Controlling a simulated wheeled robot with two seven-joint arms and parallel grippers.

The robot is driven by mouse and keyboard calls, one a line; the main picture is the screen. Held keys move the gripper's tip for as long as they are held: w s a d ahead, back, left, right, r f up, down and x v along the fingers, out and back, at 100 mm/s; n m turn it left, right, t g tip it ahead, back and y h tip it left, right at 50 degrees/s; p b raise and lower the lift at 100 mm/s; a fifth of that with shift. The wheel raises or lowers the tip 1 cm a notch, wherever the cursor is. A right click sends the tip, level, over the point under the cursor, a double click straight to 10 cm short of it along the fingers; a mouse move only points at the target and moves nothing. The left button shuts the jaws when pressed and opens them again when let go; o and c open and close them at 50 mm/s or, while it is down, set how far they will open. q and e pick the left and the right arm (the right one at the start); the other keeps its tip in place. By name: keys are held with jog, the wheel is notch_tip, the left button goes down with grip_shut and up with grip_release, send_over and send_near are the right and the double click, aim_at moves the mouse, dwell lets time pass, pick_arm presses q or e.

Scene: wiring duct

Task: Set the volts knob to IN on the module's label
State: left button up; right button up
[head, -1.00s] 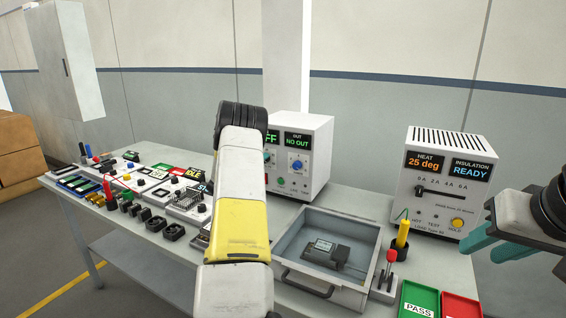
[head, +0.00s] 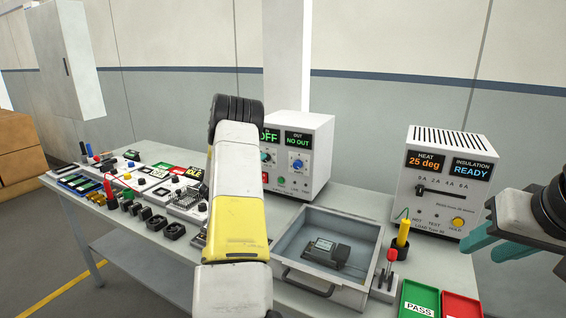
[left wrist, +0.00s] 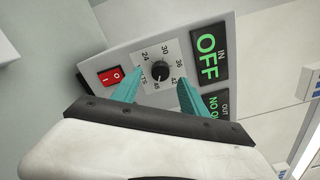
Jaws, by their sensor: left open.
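The volts knob (left wrist: 160,71) is a black round knob in a dial marked 24, 30, 36, 42 and 48 on the white power unit (head: 318,140). Its pointer is too small to read surely. My left gripper (left wrist: 159,88) is open, its teal fingers on either side of the knob in the left wrist view; I cannot tell whether they touch it. In the head view my arm mostly hides this gripper. The module (head: 325,252) lies in a grey tray (head: 293,284); its label is too small to read. My right gripper (head: 498,242) is open and empty at the right.
The unit's IN display (left wrist: 208,54) reads OFF and its OUT display (head: 298,139) reads NO OUT. A red switch (left wrist: 111,76) sits beside the dial, and a blue knob (head: 297,165) nearby. A heat and insulation tester (head: 443,180) stands right. Parts crowd the table's left.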

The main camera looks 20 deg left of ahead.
pick_arm(q)
jog(key=s, duration=0.4)
jog(key=shift+s+a, duration=0.1)
jog(key=shift+a, duration=0.05)
jog(key=d+r+n+g+y, duration=0.2)
jog(key=d+r+n+y, duration=0.2)
jog(key=r+n, duration=0.65)
jog(key=s+d+r+n+g, duration=0.3)
jog(key=s+d+r+n, duration=0.3)
jog(key=s+d, duration=0.15)
jog(key=s+d+f+n+g+h, duration=0.1)
jog(key=s+d+n+g+h, duration=0.1)
jog(key=s+d, duration=0.9)
jog(key=s+d+f+n+g+h, duration=0.1)
jog(key=s+d+n+g, duration=0.3)
jog(key=s+d, duration=0.7)
jog(key=s+n+h, duration=0.1)
jog(key=s+n, duration=0.1)
jog(key=s, duration=0.5)
jog(key=shift+s+d+f+g+h, duration=0.3)
jog(key=shift+s+d+f+g, duration=0.1)
